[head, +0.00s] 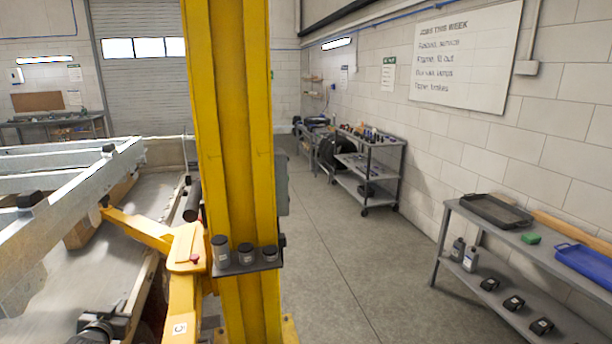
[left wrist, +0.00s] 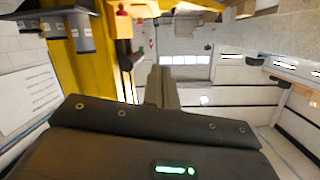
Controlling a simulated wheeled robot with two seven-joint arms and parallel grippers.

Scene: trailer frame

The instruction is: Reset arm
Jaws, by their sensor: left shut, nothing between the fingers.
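My left gripper (head: 99,323) shows as a dark shape at the lower left of the head view, beside the trailer frame. In the left wrist view its two dark fingers (left wrist: 162,86) are together and hold nothing. The wrist picture is roughly upside down, and the fingers point towards the far shutter door. The fingers look clear of the hoist and the frame. My right gripper is in neither view.
A yellow column (head: 229,120) with a shelf of jars (head: 246,254) blocks the middle. Carts (head: 368,160) and a shelf unit (head: 470,222) line the right wall. The floor (head: 345,260) between is clear.

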